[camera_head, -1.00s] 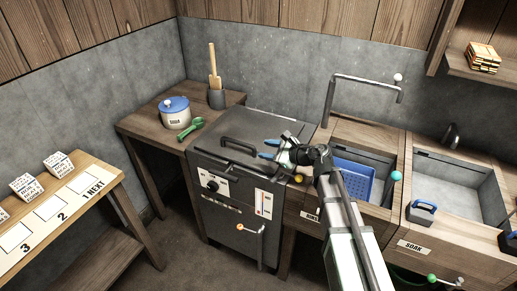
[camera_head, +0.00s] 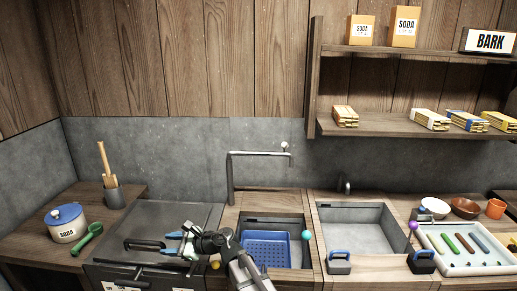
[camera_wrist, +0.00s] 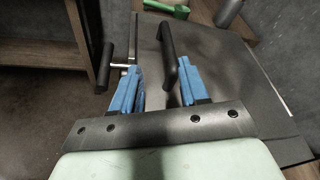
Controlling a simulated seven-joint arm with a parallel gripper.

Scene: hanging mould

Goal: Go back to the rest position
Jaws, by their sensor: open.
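My gripper (camera_head: 178,244) is open, with blue fingers, above the front part of the dark grey lidded unit (camera_head: 190,216) in the head view. In the wrist view my gripper (camera_wrist: 158,92) shows its two blue fingers apart with nothing held between them. The unit's black bar handle (camera_wrist: 168,56) appears beyond and between the fingertips; whether they touch it I cannot tell. The lid looks closed.
A SODA pot (camera_head: 66,226), a green scoop (camera_head: 86,240) and a dark holder (camera_head: 113,195) stand left. A sink with a blue basket (camera_head: 266,248) and a bent pipe (camera_head: 230,180) are right of the unit. An empty grey basin (camera_head: 362,232) lies further right.

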